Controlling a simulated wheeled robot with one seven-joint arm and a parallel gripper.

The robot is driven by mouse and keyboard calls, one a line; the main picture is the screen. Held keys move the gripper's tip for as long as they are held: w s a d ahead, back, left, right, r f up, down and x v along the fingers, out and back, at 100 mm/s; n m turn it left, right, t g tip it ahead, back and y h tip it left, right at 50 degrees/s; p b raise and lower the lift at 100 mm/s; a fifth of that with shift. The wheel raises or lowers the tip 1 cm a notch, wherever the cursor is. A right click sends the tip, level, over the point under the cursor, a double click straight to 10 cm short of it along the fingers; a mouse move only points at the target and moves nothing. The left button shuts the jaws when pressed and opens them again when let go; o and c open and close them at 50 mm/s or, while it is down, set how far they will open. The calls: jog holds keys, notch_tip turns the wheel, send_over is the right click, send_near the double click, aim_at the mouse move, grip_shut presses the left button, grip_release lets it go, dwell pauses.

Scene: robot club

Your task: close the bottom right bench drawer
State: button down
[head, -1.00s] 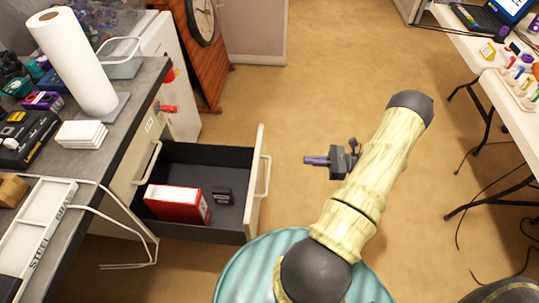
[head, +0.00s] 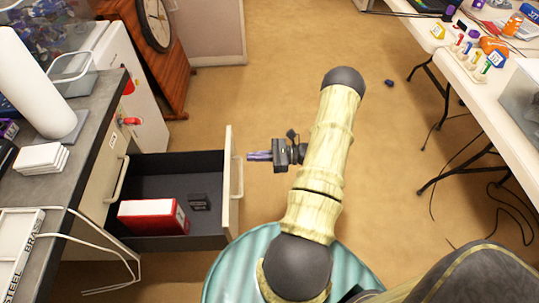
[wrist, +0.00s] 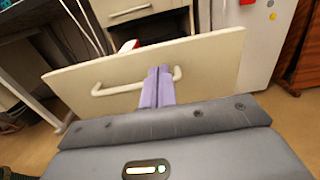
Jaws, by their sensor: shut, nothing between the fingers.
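The bench drawer (head: 190,183) is pulled far out from under the bench at the left. Its cream front (head: 230,190) carries a light bar handle (head: 239,176) and faces right. A red and white box (head: 153,216) and a small black box (head: 199,202) lie inside. My gripper (head: 250,156) is just right of the drawer front, level with the handle, with its purple fingers pressed together and empty. In the wrist view the purple fingers (wrist: 158,87) point at the drawer front (wrist: 205,62), in front of the handle (wrist: 110,90). I cannot tell whether they touch.
The grey bench top (head: 95,120) holds a paper towel roll (head: 30,85), white tiles (head: 40,158) and a tray. A wooden clock (head: 150,60) stands behind. A white table (head: 480,75) is at the right.

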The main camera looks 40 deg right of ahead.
aim_at(231, 157)
jog(key=x, duration=0.4)
jog(key=shift+w+a, duration=0.25)
jog(key=shift+a, duration=0.1)
jog(key=shift+w+a, duration=0.1)
jog(key=shift+w, duration=0.1)
